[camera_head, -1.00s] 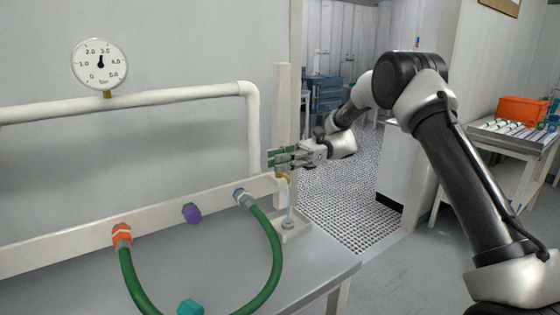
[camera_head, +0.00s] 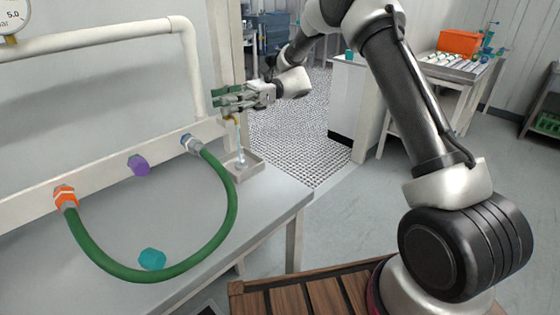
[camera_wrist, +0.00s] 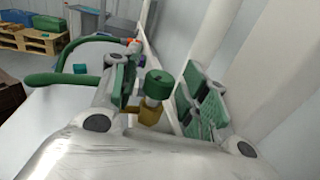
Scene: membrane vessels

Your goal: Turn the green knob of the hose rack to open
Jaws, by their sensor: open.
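The green knob (camera_wrist: 158,84) is a short cylinder on a brass valve body (camera_wrist: 148,114), seen in the wrist view. My gripper (camera_wrist: 160,92) is open, with one green-padded finger on each side of the knob. A small gap shows on the right side; I cannot tell whether the left finger touches it. In the head view my gripper (camera_head: 226,97) is at the right end of the white hose rack (camera_head: 100,171) and hides the knob. The brass outlet (camera_head: 232,119) shows just below it.
A green hose (camera_head: 232,205) loops from an orange fitting (camera_head: 66,196) to a grey-blue fitting (camera_head: 191,144). A purple knob (camera_head: 138,164) sits between them. A teal piece (camera_head: 152,259) lies on the bench (camera_head: 262,212). A small tray (camera_head: 243,168) stands under the outlet.

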